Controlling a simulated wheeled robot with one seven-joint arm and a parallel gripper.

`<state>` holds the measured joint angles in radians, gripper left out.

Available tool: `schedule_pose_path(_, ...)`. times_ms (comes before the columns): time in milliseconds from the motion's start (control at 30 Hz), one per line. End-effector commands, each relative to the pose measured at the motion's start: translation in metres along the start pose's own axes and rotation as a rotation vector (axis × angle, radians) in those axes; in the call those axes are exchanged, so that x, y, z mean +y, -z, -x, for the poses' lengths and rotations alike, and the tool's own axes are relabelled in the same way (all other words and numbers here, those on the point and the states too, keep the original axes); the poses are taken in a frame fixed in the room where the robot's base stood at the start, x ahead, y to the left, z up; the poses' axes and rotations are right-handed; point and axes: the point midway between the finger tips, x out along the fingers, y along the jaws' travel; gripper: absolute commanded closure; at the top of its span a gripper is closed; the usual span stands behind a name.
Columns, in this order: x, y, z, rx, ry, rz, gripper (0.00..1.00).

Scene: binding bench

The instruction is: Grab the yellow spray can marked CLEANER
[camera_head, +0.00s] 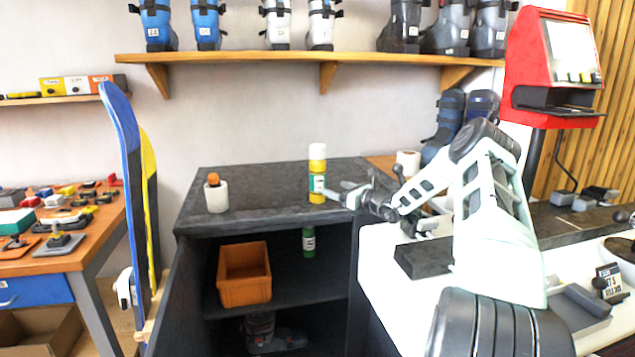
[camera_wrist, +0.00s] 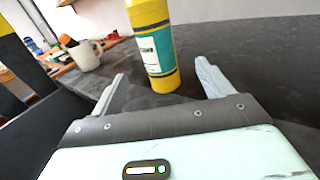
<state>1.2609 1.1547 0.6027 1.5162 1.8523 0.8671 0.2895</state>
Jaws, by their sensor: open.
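The yellow spray can (camera_head: 317,175) stands upright on the dark top of the cabinet, with a white cap and a teal and white label band. It also shows in the wrist view (camera_wrist: 157,45), upright just beyond and between my fingers, with its top cut off by the frame. The label's words are too small to read. My gripper (camera_head: 338,190) is open and empty at the can's right side. In the wrist view its two fingers (camera_wrist: 160,85) are spread wide, one on each side of the can's line, and the can's base appears near the fingertips.
A white mug (camera_head: 216,196) with an orange-topped item stands left on the cabinet top (camera_head: 265,188); dark surface between it and the can is clear. Below, the open shelf holds an orange bin (camera_head: 244,278) and a green can (camera_head: 308,242). A white roll (camera_head: 408,162) stands at right.

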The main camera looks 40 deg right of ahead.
Motion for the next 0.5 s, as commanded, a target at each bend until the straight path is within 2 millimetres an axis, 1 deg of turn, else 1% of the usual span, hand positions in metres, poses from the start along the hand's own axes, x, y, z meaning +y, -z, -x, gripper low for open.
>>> schedule_pose_path(33,0.001,-0.001,-0.010,-0.001,-0.003,0.000,0.21)
schedule_pose_path(133,0.001,-0.001,-0.026,0.000,-0.002,0.002,0.21)
schedule_pose_path(200,0.001,-0.001,-0.033,0.001,-0.001,0.001,0.21)
schedule_pose_path(367,0.001,-0.001,-0.043,0.000,-0.002,0.002,0.21)
schedule_pose_path(500,0.003,-0.004,-0.061,0.001,-0.004,0.002,0.21)
